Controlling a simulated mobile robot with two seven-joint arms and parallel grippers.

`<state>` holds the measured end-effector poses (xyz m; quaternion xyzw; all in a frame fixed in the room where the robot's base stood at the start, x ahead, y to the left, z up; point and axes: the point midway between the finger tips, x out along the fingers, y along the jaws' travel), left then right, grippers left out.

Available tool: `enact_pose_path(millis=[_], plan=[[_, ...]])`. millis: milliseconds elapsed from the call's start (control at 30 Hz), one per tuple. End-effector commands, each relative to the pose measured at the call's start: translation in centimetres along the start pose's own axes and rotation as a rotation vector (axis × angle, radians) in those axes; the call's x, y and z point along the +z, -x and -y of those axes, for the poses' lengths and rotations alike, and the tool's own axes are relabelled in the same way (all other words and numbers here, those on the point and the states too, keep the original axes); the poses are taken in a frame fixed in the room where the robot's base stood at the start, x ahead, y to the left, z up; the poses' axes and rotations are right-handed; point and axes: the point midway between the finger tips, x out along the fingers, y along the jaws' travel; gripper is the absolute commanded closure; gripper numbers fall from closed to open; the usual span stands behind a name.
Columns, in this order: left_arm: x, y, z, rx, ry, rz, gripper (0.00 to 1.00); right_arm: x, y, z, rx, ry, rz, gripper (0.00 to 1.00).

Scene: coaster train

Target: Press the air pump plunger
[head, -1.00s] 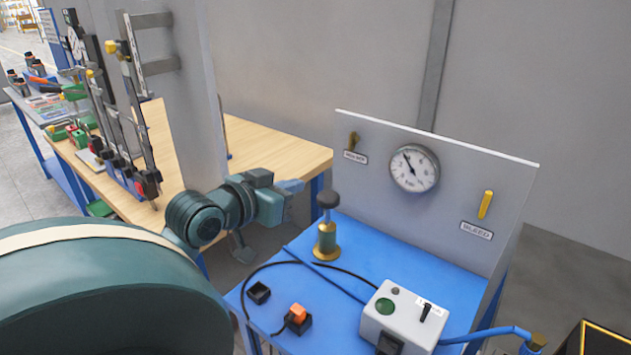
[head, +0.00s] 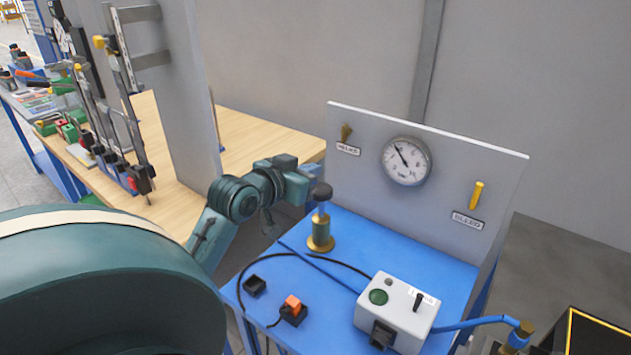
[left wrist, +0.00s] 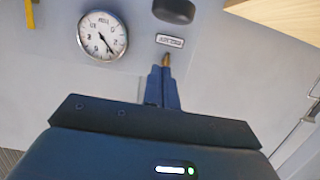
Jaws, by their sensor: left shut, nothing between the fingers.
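The air pump has a brass body (head: 320,236) on the blue table, with a dark round plunger knob (head: 321,191) standing up on its rod. My left gripper (head: 313,184) is shut and empty, with its fingertips right beside the knob at about its height. I cannot tell whether they touch it. In the left wrist view, the blue fingers (left wrist: 162,88) are closed together, and the dark knob (left wrist: 174,10) shows beyond them at the top edge. My right gripper is not in view.
A grey panel (head: 360,195) with a pressure gauge (head: 406,161) and a yellow bleed lever (head: 477,195) stands behind the pump. A white control box (head: 397,311), an orange switch (head: 292,303) and hoses are in front on the blue table (head: 380,250).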

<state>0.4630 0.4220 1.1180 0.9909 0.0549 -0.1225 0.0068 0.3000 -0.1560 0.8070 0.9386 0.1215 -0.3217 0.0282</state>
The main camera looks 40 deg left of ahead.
Motion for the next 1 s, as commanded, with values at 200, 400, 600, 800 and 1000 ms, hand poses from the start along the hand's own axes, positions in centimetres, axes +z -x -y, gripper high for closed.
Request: enact_pose_path(millis=[200,400,600,800,1000], plan=[[1.9,-2.8,0.0,0.0,0.003,0.005,1.0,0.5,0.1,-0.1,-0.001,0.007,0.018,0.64],[3.6,-3.2,0.0,0.0,0.001,0.001,1.0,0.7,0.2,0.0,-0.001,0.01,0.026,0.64],[3.9,-3.2,0.0,0.0,0.0,-0.001,1.0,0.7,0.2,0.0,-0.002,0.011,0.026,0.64],[3.9,-3.2,0.0,0.0,0.0,-0.001,1.0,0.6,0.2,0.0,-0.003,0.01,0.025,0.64],[4.6,-3.5,0.9,-0.001,-0.003,0.002,1.0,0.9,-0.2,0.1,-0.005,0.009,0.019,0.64]])
